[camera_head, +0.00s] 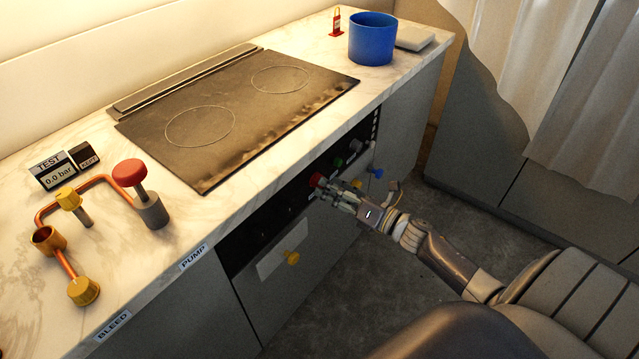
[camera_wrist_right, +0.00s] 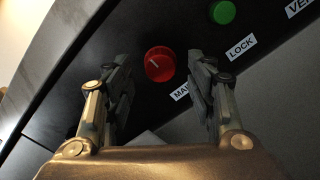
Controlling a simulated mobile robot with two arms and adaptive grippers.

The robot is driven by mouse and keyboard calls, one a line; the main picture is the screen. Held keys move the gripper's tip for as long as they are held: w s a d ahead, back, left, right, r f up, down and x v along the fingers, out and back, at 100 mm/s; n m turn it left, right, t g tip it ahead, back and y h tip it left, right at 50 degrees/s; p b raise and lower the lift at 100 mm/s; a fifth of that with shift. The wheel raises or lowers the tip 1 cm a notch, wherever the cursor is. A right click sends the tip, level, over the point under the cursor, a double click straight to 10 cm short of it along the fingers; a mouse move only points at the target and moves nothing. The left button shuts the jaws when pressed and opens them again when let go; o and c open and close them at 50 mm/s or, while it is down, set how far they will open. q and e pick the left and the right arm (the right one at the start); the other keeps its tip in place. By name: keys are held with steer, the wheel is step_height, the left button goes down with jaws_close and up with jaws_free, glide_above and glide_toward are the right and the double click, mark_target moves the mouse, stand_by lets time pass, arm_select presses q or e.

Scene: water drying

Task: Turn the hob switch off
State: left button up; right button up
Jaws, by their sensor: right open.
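The hob (camera_head: 235,110) is a dark glass plate with two ring outlines, set in the marble counter. A red round knob (camera_head: 317,180) sits on the dark panel below the counter's front edge. In the right wrist view the red knob (camera_wrist_right: 159,64) has a white pointer line, and a partly hidden label starting "MA" is beside it. My right gripper (camera_head: 330,188) is at the red knob in the head view. In the wrist view the right gripper (camera_wrist_right: 162,80) is open, with the knob between and beyond its fingertips. Whether they touch is unclear. My left gripper is not in view.
A green button (camera_wrist_right: 222,12) and a "LOCK" label (camera_wrist_right: 241,47) are right of the knob. A blue pot (camera_head: 372,38) and copper piping (camera_head: 66,262) stand on the counter.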

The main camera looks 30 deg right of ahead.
steer(key=shift+b+x, duration=0.3)
steer(key=shift+x, duration=1.9)
steer(key=c, duration=1.1)
